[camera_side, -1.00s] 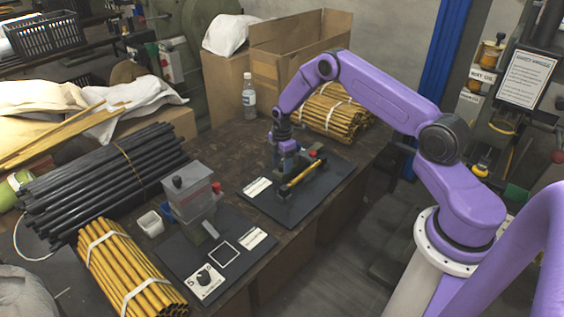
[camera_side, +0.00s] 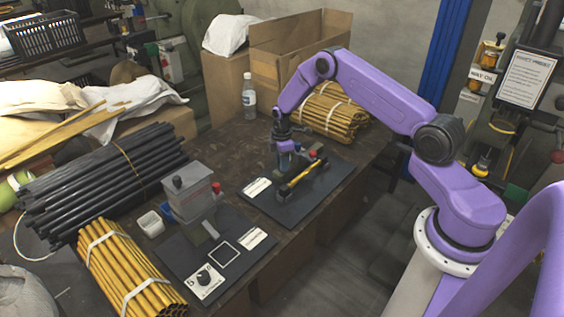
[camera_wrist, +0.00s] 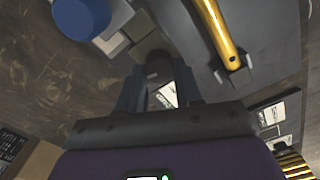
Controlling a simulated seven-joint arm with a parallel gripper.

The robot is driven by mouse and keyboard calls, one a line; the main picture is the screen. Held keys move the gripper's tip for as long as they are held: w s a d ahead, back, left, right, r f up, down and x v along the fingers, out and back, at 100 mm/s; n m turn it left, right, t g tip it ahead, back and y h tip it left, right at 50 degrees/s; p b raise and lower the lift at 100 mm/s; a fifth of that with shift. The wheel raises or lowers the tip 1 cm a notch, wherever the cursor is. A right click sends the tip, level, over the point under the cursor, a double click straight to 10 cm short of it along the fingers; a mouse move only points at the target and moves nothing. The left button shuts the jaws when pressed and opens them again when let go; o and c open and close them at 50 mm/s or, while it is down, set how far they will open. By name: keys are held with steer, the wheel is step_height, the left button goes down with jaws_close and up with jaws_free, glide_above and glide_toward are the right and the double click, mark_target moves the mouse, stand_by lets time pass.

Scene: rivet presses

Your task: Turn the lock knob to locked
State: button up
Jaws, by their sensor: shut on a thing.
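My gripper (camera_wrist: 158,90) is low over the far fixture, with its two dark fingers closed around a dark knob-like piece (camera_wrist: 157,67) in the wrist view. A white label with dark print (camera_wrist: 166,97) shows between the fingers; its words are too small to read. The knob's turned position cannot be told. In the side view my gripper (camera_side: 285,163) hides the knob and much of the fixture behind it. A yellow bar (camera_side: 306,174) with dark parts is beside the gripper; it also shows in the wrist view (camera_wrist: 220,32).
The far dark base plate (camera_side: 292,208) carries a white label (camera_side: 257,187). Nearer stands a grey press (camera_side: 188,188) on another plate, with a black dial (camera_side: 204,277). A blue round part (camera_wrist: 80,17) is near the fingers.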

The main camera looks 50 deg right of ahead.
steer(key=m, duration=0.3)
steer(key=shift+w+m, duration=0.1)
steer(key=shift+m, duration=0.2)
steer(key=m, duration=0.4)
steer(key=shift+m, duration=0.3)
steer(key=m, duration=0.3)
steer(key=shift+d+m, duration=0.1)
steer(key=shift+m, duration=0.2)
steer(key=shift+d+m, duration=0.1)
steer(key=shift+m, duration=1.7)
steer(key=o, duration=1)
steer(key=shift+o, duration=0.2)
steer(key=shift+r, duration=0.1)
step_height(320, 180, up, 17)
steer(key=shift+r, duration=0.2)
